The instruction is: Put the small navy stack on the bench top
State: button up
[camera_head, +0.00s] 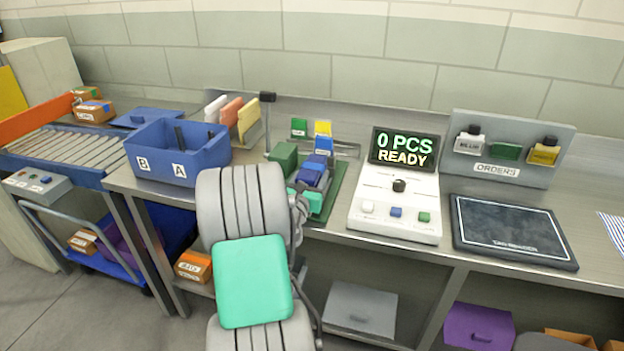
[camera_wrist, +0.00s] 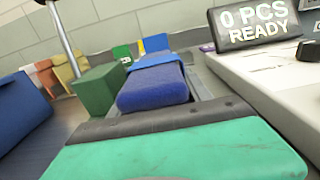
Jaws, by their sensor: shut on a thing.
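The small navy stack (camera_head: 311,178) is on the green-based stand (camera_head: 333,203) on the bench top (camera_head: 250,160). In the wrist view, the navy stack (camera_wrist: 152,92) lies just beyond the dark edge of my teal-covered gripper, with a brighter blue band across its far part. My gripper (camera_head: 303,196) is at the near end of the stack and shut on it. The fingertips and the exact contact are largely hidden by my arm and the teal cover.
A green block (camera_head: 284,157) stands close left of the stack. A blue bin (camera_head: 180,155) marked A and B is farther left. The counting scale (camera_head: 397,200) reads "0 PCS READY" at right. A dark pad (camera_head: 510,232) lies beyond it. Bare bench shows between stand and scale.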

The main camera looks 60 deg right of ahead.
grip_shut()
jog(key=shift+r, duration=0.1)
